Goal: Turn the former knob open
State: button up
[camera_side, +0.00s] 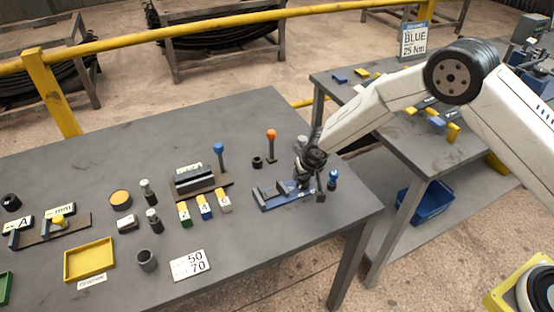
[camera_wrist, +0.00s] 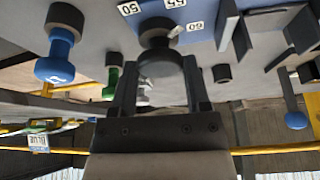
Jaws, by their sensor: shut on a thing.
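The former is a blue plate (camera_side: 271,203) with dark upright blocks, near the right end of the dark table. In the wrist view its plate (camera_wrist: 205,42) carries labels 50, 55 and 60. The dark round former knob (camera_wrist: 160,66) sits between my gripper's fingers, with a small pale pointer at its upper right, between the 55 and 60 labels. My gripper (camera_wrist: 160,88) is shut on the knob, one finger on each side. In the side view my gripper (camera_side: 305,184) reaches down at the former's right end and hides the knob.
A blue-topped tool (camera_side: 333,179) stands close right of my gripper. An orange-topped post (camera_side: 271,137), a black ring (camera_side: 257,162) and a blue-topped lever (camera_side: 219,149) stand behind and left. A yellow tray (camera_side: 90,260) lies far left. The table's front right is clear.

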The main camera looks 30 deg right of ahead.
jog(key=shift+m, duration=0.4)
jog(key=m+h, duration=0.1)
jog(key=m, duration=0.2)
jog(key=m+g+h, duration=0.1)
jog(key=m, duration=0.2)
jog(key=shift+a, duration=0.2)
jog(key=m+g+h, duration=0.1)
jog(key=m, duration=0.2)
jog(key=m+g, duration=0.1)
jog(key=m, duration=0.2)
jog(key=shift+w+a+f+m+h, duration=0.1)
jog(key=shift+w+m+h, duration=0.1)
jog(key=shift+m+h, duration=0.15)
jog(key=m+g, duration=0.1)
jog(key=m, duration=0.2)
jog(key=m+g, duration=0.1)
jog(key=m, duration=0.2)
jog(key=shift+w+g, duration=0.15)
jog(key=shift+g, duration=0.25)
jog(key=m+g, duration=0.1)
jog(key=m, duration=0.2)
jog(key=m+g+y, duration=0.1)
jog(key=m, duration=0.2)
jog(key=shift+w, duration=0.15)
jog(key=o, duration=1.3)
